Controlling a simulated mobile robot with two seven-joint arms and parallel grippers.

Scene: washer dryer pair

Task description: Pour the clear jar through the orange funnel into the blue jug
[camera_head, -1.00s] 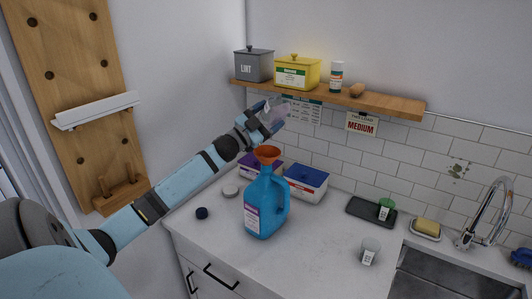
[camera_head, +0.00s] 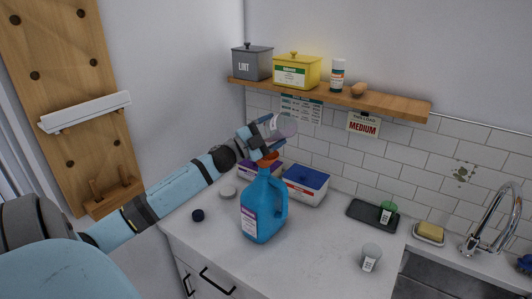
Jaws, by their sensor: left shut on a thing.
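The blue jug (camera_head: 262,212) stands upright on the counter, with its handle to the right and a label on its left side. The orange funnel (camera_head: 269,159) sits in the jug's mouth, partly hidden by my left gripper. My left gripper (camera_head: 272,134) is just above the funnel and shut on the clear jar (camera_head: 286,126). The jar is tilted, its round end facing right and toward me. I cannot tell whether anything flows from it. My right gripper is not in view.
Behind the jug are a blue-lidded box (camera_head: 306,184) and a purple box (camera_head: 236,170). A dark cap (camera_head: 197,215) and a white lid (camera_head: 228,192) lie left. A clear cup (camera_head: 371,257) and dark tray (camera_head: 366,214) are right. A wooden shelf (camera_head: 385,103) hangs above.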

